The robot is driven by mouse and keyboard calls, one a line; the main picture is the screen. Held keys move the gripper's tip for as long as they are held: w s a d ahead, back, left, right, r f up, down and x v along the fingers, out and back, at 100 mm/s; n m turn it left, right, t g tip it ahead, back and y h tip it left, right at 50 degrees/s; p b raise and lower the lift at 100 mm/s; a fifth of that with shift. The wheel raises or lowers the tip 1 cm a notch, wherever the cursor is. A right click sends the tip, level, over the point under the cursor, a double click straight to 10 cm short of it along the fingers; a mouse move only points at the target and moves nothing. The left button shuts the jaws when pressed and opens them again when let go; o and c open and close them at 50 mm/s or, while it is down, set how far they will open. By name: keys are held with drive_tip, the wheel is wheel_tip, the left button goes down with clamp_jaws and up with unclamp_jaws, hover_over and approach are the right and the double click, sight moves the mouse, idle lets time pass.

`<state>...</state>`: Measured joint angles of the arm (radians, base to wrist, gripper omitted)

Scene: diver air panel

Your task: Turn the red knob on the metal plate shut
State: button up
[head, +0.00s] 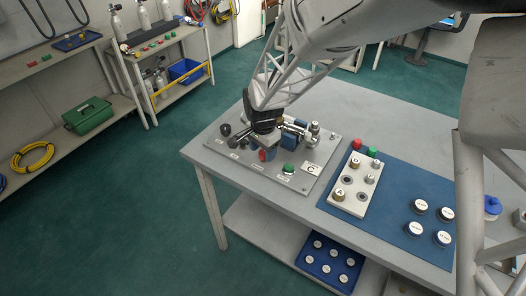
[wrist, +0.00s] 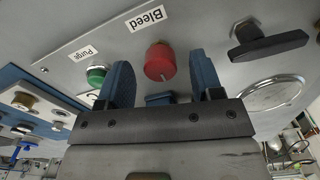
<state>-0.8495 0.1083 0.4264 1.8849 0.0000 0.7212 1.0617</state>
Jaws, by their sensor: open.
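The red knob (head: 264,155) sits on the metal plate (head: 319,157) on the grey table, partly hidden by my gripper in the head view. In the wrist view the red knob (wrist: 160,62) stands below the "Bleed" label, with a pale line on its face. My gripper (wrist: 162,78) is open, its two blue fingers apart on either side of the knob in the picture. A gap shows between knob and each finger, and I see no contact. In the head view my gripper (head: 268,142) is low over the plate, right by the knob.
A green knob (wrist: 97,75) labelled "Purge", a black T-handle (wrist: 268,45) and a round gauge (wrist: 271,93) are close around my fingers. A blue mat (head: 390,190) with a pale block (head: 358,187) and round labelled pieces lies to the right.

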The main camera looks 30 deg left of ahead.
sight(263, 152)
drive_tip(key=shift+r, duration=3.4)
drive_tip(key=shift+w+d+r, duration=0.2)
drive_tip(key=shift+d+r, duration=0.1)
drive_tip(key=shift+d, duration=0.2)
drive_tip(key=d+r, duration=0.4)
drive_tip(key=d, duration=0.6)
drive_tip(key=d+r+n+t, duration=0.1)
drive_tip(key=d+r, duration=0.3)
drive_tip(key=d, duration=0.6)
drive_tip(key=d+r, duration=0.5)
drive_tip(key=d, duration=0.5)
drive_tip(key=s+d+r, duration=0.1)
drive_tip(key=s+d, duration=0.7)
drive_tip(key=d, duration=0.3)
drive_tip(key=s+d+r+n+t, duration=0.1)
drive_tip(key=s+d, duration=0.8)
drive_tip(key=d, duration=0.2)
drive_tip(key=shift+r+t, duration=0.15)
drive_tip(key=shift+t, duration=0.15)
